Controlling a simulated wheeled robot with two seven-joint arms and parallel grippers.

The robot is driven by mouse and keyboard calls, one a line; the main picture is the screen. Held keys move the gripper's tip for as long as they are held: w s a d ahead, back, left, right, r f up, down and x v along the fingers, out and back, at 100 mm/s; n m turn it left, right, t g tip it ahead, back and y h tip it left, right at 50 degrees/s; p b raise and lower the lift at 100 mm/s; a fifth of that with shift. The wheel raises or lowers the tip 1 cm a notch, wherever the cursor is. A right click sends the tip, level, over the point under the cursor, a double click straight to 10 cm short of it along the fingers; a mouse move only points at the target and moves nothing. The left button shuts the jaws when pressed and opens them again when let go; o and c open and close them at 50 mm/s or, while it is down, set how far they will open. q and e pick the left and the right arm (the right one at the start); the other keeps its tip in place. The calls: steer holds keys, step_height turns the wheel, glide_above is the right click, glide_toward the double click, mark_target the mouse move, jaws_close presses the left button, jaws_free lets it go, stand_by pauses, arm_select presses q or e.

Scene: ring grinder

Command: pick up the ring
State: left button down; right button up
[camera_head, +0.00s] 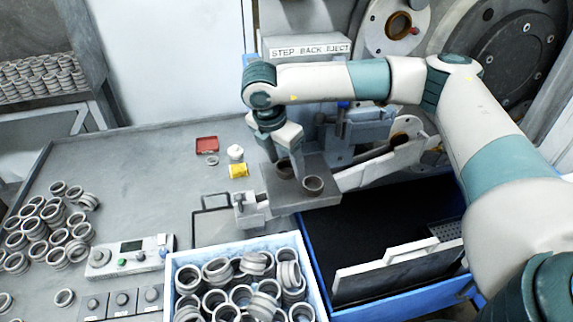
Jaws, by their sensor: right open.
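My right gripper (291,165) points down over a small grey metal block at the machine's front. It is open. A grey ring (313,184) sits on the front right of that block, close to the gripper's fingers. The gap between the fingers and the ring is hard to judge from this angle. Many more rings (240,270) fill a blue-rimmed crate at the bottom middle, and a loose pile of rings (40,230) lies on the table at the left. My left gripper is not in view.
The grinder (500,50) stands at the upper right. A blue-edged dark bin (345,245) is below the block. A control box (128,255), a red tray (206,145) and a yellow item (238,170) are on the table. The table's middle left (140,180) is clear.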

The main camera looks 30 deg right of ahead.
steer(key=shift+f, duration=0.1)
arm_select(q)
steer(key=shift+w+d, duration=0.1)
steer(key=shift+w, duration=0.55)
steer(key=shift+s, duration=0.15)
arm_select(e)
steer(key=c, duration=1.2)
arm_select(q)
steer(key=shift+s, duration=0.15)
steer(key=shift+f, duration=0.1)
arm_select(e)
steer(key=shift+w, duration=0.1)
